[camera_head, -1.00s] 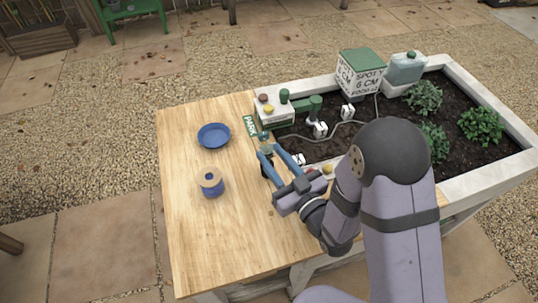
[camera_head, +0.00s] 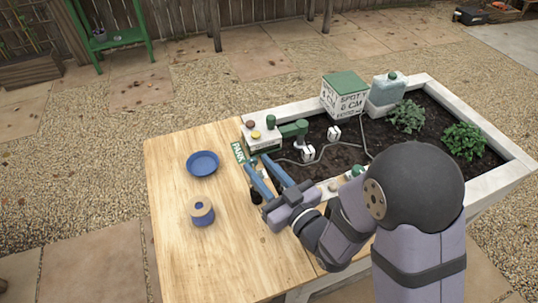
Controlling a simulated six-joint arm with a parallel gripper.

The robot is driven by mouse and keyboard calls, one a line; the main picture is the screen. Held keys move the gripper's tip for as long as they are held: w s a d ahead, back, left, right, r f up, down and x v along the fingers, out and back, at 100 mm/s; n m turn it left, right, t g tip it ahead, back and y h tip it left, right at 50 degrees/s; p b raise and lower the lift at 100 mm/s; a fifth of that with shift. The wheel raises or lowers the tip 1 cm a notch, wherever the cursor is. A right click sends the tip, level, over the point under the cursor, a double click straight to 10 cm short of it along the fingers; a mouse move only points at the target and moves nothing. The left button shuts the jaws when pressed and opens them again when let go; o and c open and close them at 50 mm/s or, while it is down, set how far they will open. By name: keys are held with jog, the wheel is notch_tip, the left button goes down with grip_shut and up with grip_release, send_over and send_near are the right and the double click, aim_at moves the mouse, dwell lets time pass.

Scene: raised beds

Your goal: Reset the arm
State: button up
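My gripper (camera_head: 257,160) hangs over the wooden table top near the planter's edge. Its two blue fingers point up and left in the picture and stand apart. I see nothing clearly held between them. The fingertips are close to a green sign reading "PARK" (camera_head: 238,152); I cannot tell their height above the table. My arm covers the near part of the planter. A small dark object (camera_head: 256,197) shows on the table below the left finger, partly hidden.
A blue plate (camera_head: 203,163) and a blue spool-like item (camera_head: 202,213) are on the table's left. A white box with knobs (camera_head: 258,134), a green-lidded box (camera_head: 344,95), a jug (camera_head: 387,88) and plants (camera_head: 463,139) are at the planter (camera_head: 513,170). The table's front left is clear.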

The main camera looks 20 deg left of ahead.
jog(key=shift+r, duration=0.1)
jog(key=w+d+r+m+t+h+p, duration=0.1)
jog(key=w+r+m+h+p, duration=0.15)
jog(key=w, duration=0.45)
jog(key=w+d+r+m+h+p, duration=0.1)
jog(key=w+r+h+p, duration=0.25)
jog(key=w, duration=0.35)
jog(key=s+d+f+m+g+h, duration=0.1)
jog(key=s+d+f+h, duration=0.1)
jog(key=d, duration=0.6)
jog(key=s+d+f+m+g+h, duration=0.2)
jog(key=d+f+h, duration=0.1)
jog(key=d, duration=0.6)
jog(key=s+d+f+m+g+h+p, duration=0.1)
jog(key=s+d+f+m+h, duration=0.1)
jog(key=d, duration=0.6)
jog(key=shift+s+d+f+g+h, duration=0.15)
jog(key=shift+s+d+g+h, duration=0.25)
jog(key=shift+s+h, duration=0.1)
jog(key=s+d+m+g, duration=0.1)
jog(key=s+d+g, duration=0.2)
jog(key=s, duration=0.5)
jog(key=s+d+m+g+h, duration=0.1)
jog(key=s+d+m+g, duration=0.1)
jog(key=s+d, duration=0.3)
jog(key=s, duration=0.4)
jog(key=shift+d+f+g+p, duration=0.25)
jog(key=shift+f+g+p, duration=0.1)
jog(key=shift+g, duration=0.05)
